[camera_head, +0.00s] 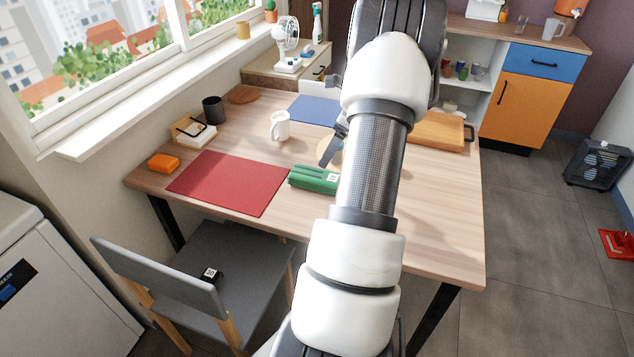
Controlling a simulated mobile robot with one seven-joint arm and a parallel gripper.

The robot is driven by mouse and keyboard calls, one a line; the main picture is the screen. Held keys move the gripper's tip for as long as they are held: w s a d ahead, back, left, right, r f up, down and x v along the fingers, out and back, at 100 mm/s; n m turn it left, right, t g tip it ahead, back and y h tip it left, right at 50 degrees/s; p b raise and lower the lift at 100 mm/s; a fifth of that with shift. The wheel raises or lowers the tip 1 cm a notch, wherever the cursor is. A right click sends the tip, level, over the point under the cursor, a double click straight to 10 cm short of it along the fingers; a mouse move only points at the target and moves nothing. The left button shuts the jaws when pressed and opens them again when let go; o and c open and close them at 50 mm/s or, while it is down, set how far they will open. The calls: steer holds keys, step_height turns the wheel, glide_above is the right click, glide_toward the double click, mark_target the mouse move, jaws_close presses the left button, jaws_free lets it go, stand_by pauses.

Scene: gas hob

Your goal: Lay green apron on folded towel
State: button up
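A green folded bundle (315,179) with a small white printed tag lies on the wooden table, at the right edge of the red mat; it looks like the green apron. My gripper (332,150) shows only as a dark finger-like part just above and behind the bundle. My arm hides the rest of it, so its opening and anything in it cannot be seen. I cannot make out a folded towel for certain. A small orange block (163,162), possibly folded cloth, lies at the table's left edge.
The table (440,235) holds a red mat (230,183), a white mug (280,126), a blue mat (315,109), a dark cup (213,110), a napkin holder (197,134) and a wooden board (438,131). A grey chair (215,270) stands in front. The table's right front is clear.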

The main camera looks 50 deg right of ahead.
mark_target(317, 174)
steer(key=b+x, duration=0.1)
steer(key=x, duration=0.5)
steer(key=shift+w+a+f, duration=0.1)
steer(key=shift+f, duration=0.25)
steer(key=shift+s+b+x, duration=0.2)
steer(key=shift+b+x, duration=0.45)
steer(key=shift+x, duration=2)
steer(key=shift+a, duration=0.2)
steer(key=c, duration=1.2)
steer(key=shift+c, duration=0.7)
steer(key=shift+r, duration=0.1)
